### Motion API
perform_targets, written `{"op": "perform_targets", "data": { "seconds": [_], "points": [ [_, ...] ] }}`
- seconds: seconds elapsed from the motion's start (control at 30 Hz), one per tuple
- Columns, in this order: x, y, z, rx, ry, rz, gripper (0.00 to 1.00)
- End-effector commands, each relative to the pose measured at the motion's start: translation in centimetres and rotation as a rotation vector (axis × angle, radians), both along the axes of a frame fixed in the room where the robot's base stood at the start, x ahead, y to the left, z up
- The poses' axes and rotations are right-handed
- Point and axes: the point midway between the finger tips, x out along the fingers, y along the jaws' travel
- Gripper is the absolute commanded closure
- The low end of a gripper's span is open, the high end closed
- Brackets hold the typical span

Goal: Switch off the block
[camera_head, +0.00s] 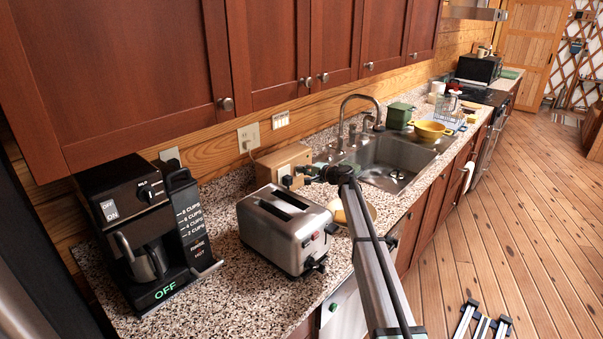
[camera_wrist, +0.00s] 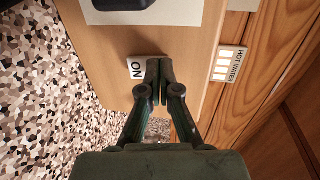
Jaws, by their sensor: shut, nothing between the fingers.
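The block (camera_head: 280,163) is a light wooden box on the counter against the wall, behind the toaster. In the wrist view its wooden face (camera_wrist: 110,38) fills the top middle, with a small white ON label (camera_wrist: 137,68). My gripper (camera_wrist: 158,64) is shut and empty. Its fingertips are right beside the ON label, close to the block's face; I cannot tell whether they touch. The fingers hide whatever lies behind them. In the head view my gripper (camera_head: 308,172) points left at the block's front.
A steel toaster (camera_head: 287,229) stands in front of the block. A black coffee maker (camera_head: 140,230) reading OFF is at the left. The sink (camera_head: 387,160) and faucet lie beyond the block. A HOT WATER wall plate (camera_wrist: 228,64) is beside it. Cabinets (camera_head: 290,40) hang above.

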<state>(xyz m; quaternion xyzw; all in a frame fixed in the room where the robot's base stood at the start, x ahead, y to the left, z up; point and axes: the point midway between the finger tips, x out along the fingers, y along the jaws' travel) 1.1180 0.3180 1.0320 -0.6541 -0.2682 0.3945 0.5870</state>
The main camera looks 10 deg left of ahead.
Motion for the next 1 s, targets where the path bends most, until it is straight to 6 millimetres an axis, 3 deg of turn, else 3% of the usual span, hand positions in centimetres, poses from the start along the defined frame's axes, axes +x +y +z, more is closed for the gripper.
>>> {"op": "perform_targets", "data": {
  "seconds": [0.17,0.37,0.7,1.0],
  "points": [
    [-0.6,-0.6,0.0,-0.001,-0.001,0.000,1.00],
    [-2.4,-3.0,0.0,-0.001,-0.002,0.000,1.00],
    [-5.9,-8.1,3.0,0.000,-0.002,0.001,1.00],
    [-7.3,-10.4,4.5,0.000,0.001,0.003,1.00]
  ]
}}
